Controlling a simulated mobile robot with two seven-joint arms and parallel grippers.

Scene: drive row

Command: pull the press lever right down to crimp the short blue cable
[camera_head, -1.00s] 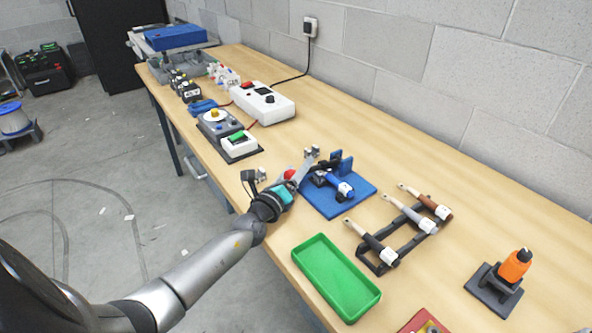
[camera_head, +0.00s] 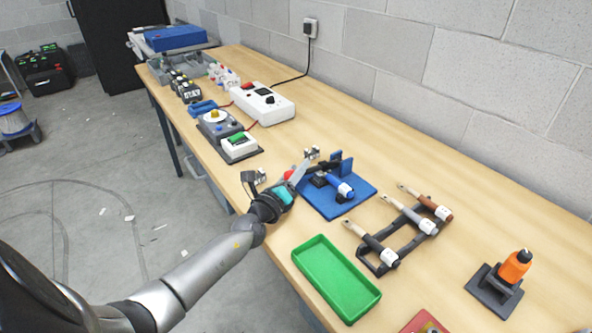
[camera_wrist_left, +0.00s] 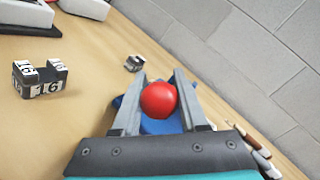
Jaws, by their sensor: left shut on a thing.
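The press stands on a blue base plate (camera_head: 352,205), with a blue upright (camera_head: 337,157) and a dark bar (camera_head: 343,168) beside it. The short blue cable (camera_head: 339,185), a thick blue piece with a white label, lies in the press. My left gripper (camera_head: 298,173) is at the press's near left side. It is shut on the lever's red knob (camera_head: 288,174). In the left wrist view the red knob (camera_wrist_left: 158,100) sits between the two grey fingers. The lever's shaft is mostly hidden. My right gripper is not in view.
A green tray (camera_head: 322,239) lies at the table's front edge. A dark rack (camera_head: 408,241) with labelled dark, grey and brown pieces stands right of the press. An orange-topped item (camera_head: 515,265) is farther right. A grey-white device (camera_head: 238,146) stands to the left.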

